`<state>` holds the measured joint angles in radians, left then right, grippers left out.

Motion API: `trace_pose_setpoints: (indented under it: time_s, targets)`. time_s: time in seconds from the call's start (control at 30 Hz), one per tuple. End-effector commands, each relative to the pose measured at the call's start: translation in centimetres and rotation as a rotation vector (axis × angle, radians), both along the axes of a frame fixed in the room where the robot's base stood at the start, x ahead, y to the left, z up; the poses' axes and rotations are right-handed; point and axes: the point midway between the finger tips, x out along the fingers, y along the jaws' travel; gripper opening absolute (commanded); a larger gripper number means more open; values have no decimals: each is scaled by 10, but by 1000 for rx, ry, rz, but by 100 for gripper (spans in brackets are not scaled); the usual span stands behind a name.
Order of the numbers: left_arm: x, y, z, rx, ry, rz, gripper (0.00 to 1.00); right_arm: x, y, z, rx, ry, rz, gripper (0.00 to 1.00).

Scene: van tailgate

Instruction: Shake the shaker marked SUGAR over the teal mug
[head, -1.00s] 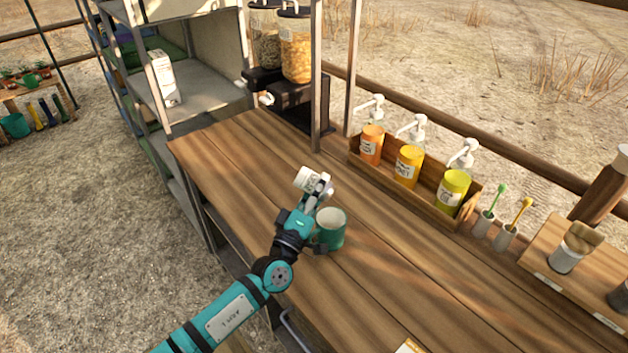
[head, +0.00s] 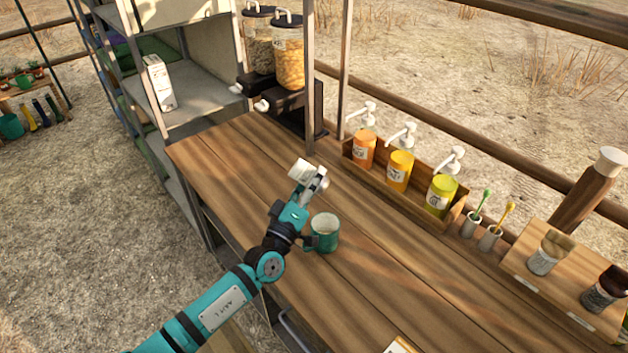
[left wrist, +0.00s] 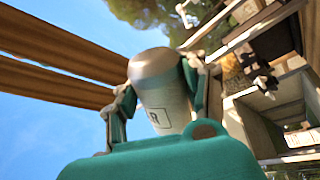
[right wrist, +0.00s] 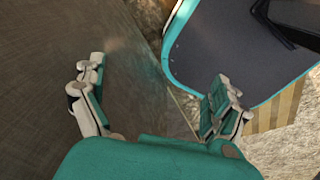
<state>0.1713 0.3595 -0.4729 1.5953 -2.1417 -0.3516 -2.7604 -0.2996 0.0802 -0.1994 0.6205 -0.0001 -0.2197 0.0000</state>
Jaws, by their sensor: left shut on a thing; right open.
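A pale shaker (head: 304,173) is held tilted in my left gripper (head: 312,180), above the wooden counter. In the left wrist view the same shaker (left wrist: 162,90) sits between both fingers, with only the end of its label in sight. The teal mug (head: 325,234) stands upright on the counter, a little below and right of the gripper in the head view. The shaker appears up and to the left of the mug's mouth in the picture. My right gripper (right wrist: 160,98) is open and empty in the right wrist view; it is out of the head view.
A wooden caddy (head: 394,187) with several pump bottles stands along the back edge. To its right are two small pots with brushes and a small wooden rack (head: 567,280) with shakers. Cereal dispensers (head: 288,55) stand at the back left. The counter's left part is clear.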

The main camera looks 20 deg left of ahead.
Motion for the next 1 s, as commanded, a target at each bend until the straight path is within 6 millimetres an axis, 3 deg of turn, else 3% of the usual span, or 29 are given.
trace_pose_setpoints:
  time_s: [0.27,0.6,1.0]
  targets:
    - [0,0,-2,0,2,-1,7,0,0,-2,0,0,0,99]
    - [0,0,-54,1,2,-1,7,0,0,-50,0,1,0,99]
    - [0,0,-49,0,1,0,7,0,0,-45,0,1,1,99]
